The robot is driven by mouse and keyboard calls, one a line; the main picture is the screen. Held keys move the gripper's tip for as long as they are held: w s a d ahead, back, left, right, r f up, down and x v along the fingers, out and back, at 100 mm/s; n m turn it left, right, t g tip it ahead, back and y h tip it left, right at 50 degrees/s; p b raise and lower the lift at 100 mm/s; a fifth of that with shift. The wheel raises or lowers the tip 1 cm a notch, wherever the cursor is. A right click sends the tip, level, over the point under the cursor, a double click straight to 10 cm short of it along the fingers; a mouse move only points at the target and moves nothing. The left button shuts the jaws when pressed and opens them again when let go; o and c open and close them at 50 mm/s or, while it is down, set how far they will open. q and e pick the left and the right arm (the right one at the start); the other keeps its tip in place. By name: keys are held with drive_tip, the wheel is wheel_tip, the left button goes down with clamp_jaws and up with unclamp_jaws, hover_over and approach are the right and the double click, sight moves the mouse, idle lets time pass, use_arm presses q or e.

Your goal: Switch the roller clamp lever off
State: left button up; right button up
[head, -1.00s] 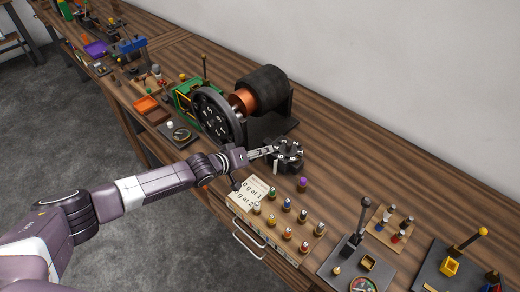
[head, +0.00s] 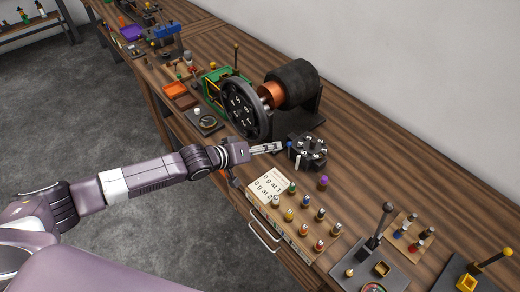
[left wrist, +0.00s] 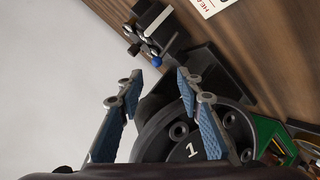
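The flywheel, marked 1, shows there low behind the fingers (left wrist: 180,147). A small blue tip (left wrist: 157,61) shows beyond the fingertips. I cannot tell which part is the roller clamp lever. My right gripper is out of view.
A copper coil (head: 271,95) and black drum (head: 292,84) sit beside the flywheel. The bench (head: 405,180) is bare toward the wall.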

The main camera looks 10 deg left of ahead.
use_arm(q)
drive_tip(key=shift+v, duration=1.85)
drive_tip(key=shift+d, duration=0.1)
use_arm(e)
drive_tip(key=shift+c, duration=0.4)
